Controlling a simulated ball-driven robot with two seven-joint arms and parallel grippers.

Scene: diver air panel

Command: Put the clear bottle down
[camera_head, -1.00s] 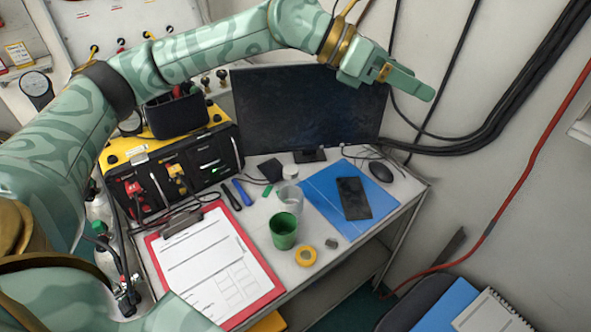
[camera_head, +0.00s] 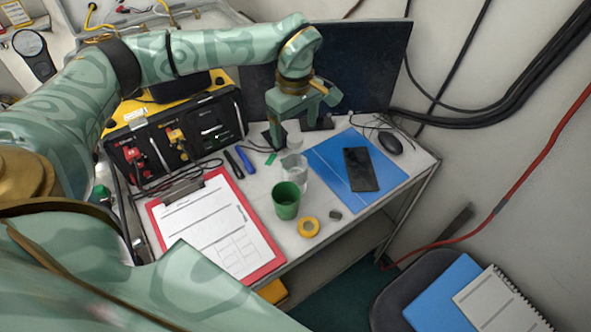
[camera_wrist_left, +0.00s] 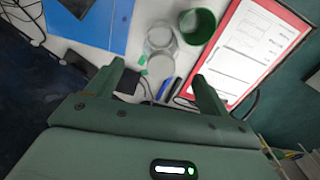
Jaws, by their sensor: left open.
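The clear bottle (camera_head: 296,174) stands on the desk behind the green cup (camera_head: 286,201), close beside it. In the left wrist view the clear bottle (camera_wrist_left: 159,38) and green cup (camera_wrist_left: 198,25) lie beyond the fingertips. My left gripper (camera_head: 305,118) is open above the back of the desk, in front of the monitor. In the left wrist view the open left gripper (camera_wrist_left: 156,84) has nothing held between its fingers. A small round white thing (camera_wrist_left: 160,67) shows near the fingers, on the desk below. My right gripper is not in view.
A clipboard (camera_head: 273,261) lies at left, with a blue folder (camera_head: 334,184) and phone (camera_head: 361,170) at right. Yellow tape (camera_head: 308,227) sits near the front edge. The monitor (camera_head: 385,65) and yellow-topped panel box (camera_head: 190,135) bound the back and left.

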